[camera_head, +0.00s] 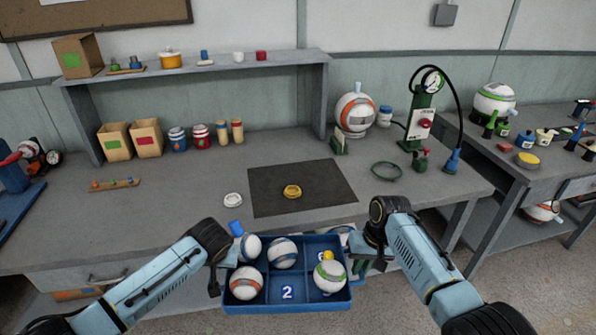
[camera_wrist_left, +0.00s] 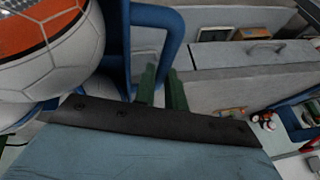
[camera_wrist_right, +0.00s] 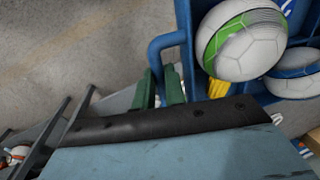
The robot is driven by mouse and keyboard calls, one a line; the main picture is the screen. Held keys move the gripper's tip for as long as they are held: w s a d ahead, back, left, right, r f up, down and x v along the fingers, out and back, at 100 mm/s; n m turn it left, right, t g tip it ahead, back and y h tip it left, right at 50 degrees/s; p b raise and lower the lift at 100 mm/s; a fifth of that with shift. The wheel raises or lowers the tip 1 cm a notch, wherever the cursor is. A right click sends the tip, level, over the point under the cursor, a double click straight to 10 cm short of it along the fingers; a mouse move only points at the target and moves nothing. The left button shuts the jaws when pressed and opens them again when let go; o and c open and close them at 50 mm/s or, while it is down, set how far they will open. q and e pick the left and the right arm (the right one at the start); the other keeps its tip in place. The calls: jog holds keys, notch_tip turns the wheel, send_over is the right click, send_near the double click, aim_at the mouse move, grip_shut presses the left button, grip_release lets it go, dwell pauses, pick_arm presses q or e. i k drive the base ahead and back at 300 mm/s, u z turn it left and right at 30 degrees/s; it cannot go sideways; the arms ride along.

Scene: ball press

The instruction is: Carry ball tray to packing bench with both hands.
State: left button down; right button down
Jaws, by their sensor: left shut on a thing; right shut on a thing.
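The blue ball tray (camera_head: 287,305), marked with a white 2, is held in the air in front of the bench's front edge. It carries several balls, among them an orange-and-white ball (camera_head: 246,283) and a green-and-white ball (camera_head: 330,276), plus a small yellow item (camera_head: 327,255). My left gripper (camera_head: 217,284) is at the tray's left side; in the left wrist view its green fingers (camera_wrist_left: 162,88) are on the blue handle. My right gripper (camera_head: 362,264) is at the right side; in the right wrist view its green fingers (camera_wrist_right: 160,88) are on the other handle (camera_wrist_right: 158,48).
The grey bench (camera_head: 120,218) ahead bears a dark mat (camera_head: 300,185) with a yellow ring, a white ring (camera_head: 233,200), and a green pump with gauge (camera_head: 420,120) at the right. Another bench (camera_head: 540,170) with tools stands farther right. A shelf (camera_head: 200,66) runs along the back.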

aim_at(293, 171)
jog(key=i, duration=1.75)
